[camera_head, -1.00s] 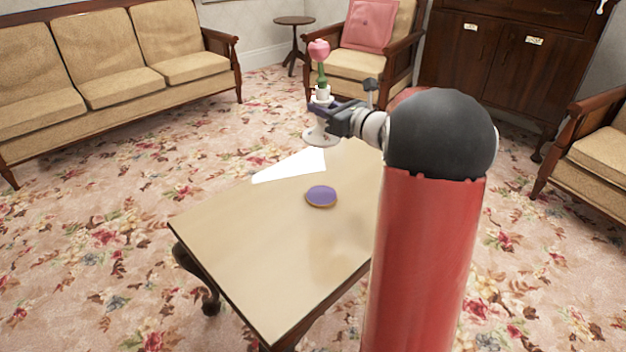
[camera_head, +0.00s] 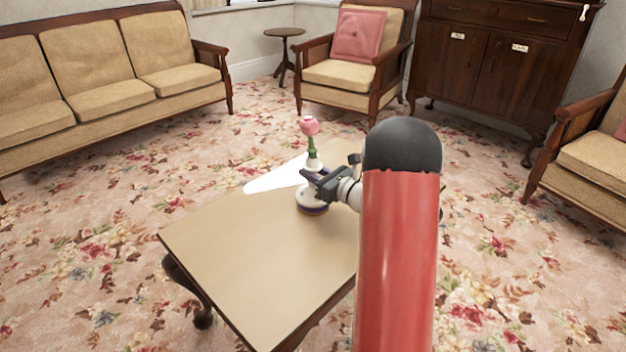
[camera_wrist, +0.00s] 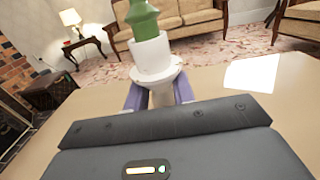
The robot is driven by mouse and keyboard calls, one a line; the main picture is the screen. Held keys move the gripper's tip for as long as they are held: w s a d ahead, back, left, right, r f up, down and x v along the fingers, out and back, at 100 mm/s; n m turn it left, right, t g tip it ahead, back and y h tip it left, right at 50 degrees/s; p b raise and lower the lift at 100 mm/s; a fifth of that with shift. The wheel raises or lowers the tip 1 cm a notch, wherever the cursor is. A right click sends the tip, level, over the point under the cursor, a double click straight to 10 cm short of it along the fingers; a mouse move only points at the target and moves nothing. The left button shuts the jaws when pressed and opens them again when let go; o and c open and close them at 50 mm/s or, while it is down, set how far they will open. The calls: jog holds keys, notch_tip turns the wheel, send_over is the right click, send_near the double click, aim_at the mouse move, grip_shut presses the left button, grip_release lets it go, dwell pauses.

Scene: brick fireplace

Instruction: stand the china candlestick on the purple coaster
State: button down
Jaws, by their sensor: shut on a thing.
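The china candlestick (camera_head: 313,163) is white with a green stem and a pink flower-shaped top. It is upright, and its round white base is at the purple coaster (camera_head: 313,211), of which only the lower rim shows. I cannot tell whether base and coaster touch. My gripper (camera_head: 310,178) is shut on the candlestick's shaft from the right. In the wrist view the white and green candlestick (camera_wrist: 152,58) stands between the two purple fingers (camera_wrist: 158,95); its base and the coaster are hidden there.
The wooden table (camera_head: 250,260) is bare to the front and left. A white sheet-like patch (camera_head: 275,180) lies behind the candlestick. A sofa (camera_head: 110,70), an armchair (camera_head: 350,70) and a cabinet (camera_head: 490,70) stand farther back on the flowered carpet.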

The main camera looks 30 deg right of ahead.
jog(key=shift+f, duration=0.95)
jog(key=shift+f, duration=0.2)
jog(key=c, duration=1.2)
grip_release()
jog(key=shift+o, duration=0.2)
jog(key=shift+r, duration=0.1)
